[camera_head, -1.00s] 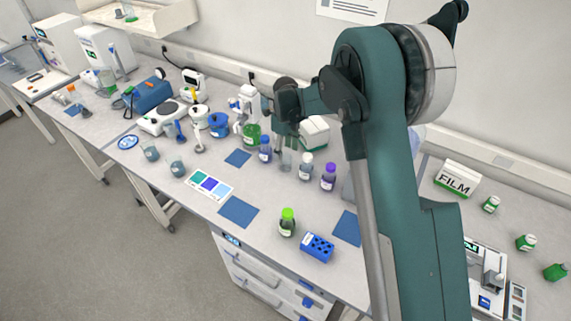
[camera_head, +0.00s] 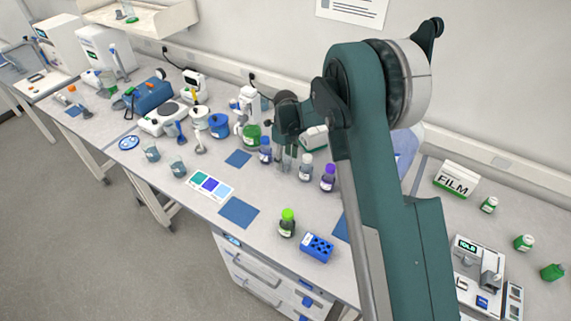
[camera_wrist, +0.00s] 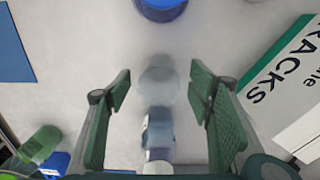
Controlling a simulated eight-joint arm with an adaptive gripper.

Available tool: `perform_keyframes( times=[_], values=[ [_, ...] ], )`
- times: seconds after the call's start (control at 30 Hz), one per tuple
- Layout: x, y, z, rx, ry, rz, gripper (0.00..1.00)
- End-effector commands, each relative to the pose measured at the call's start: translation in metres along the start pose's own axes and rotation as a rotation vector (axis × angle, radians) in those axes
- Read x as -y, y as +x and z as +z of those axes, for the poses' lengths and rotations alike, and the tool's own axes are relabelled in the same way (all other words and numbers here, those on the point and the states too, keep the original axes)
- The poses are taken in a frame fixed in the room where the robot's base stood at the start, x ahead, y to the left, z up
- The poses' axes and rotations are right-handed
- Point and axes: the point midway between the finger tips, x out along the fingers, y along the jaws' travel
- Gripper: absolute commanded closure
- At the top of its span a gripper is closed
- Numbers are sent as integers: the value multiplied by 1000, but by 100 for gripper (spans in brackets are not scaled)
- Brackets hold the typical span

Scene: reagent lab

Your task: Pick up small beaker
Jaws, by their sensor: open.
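A clear glass vessel, seemingly the small beaker (camera_wrist: 160,85), stands on the bench between my fingers in the wrist view. It is faint and blurred there. My gripper (camera_wrist: 160,90) is open, with one finger on each side of it and visible gaps to both. In the head view my gripper (camera_head: 286,152) points down among the bottles at the middle of the bench, and the glass is hard to separate from the fingers. Two other glass beakers, one at the left (camera_head: 151,151) and one nearer the front edge (camera_head: 177,167), stand apart from my gripper.
A white-capped bottle (camera_wrist: 158,135) stands close to the glass, and a blue object (camera_wrist: 160,8) lies beyond it. A box lettered RACKS (camera_wrist: 290,85) is at the right. A purple bottle (camera_head: 328,178), a blue-capped bottle (camera_head: 265,150) and a green-capped bottle (camera_head: 287,223) stand nearby.

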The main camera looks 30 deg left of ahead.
Motion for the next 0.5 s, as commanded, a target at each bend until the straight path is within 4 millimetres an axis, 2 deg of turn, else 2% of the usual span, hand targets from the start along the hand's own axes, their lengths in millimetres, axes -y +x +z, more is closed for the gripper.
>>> perform_keyframes(
  times=[0.2, 0.5],
  values=[
    [0, 12, 0, 0, 0, 0, 48],
    [0, 13, 0, 0, 0, 0, 48]
  ],
)
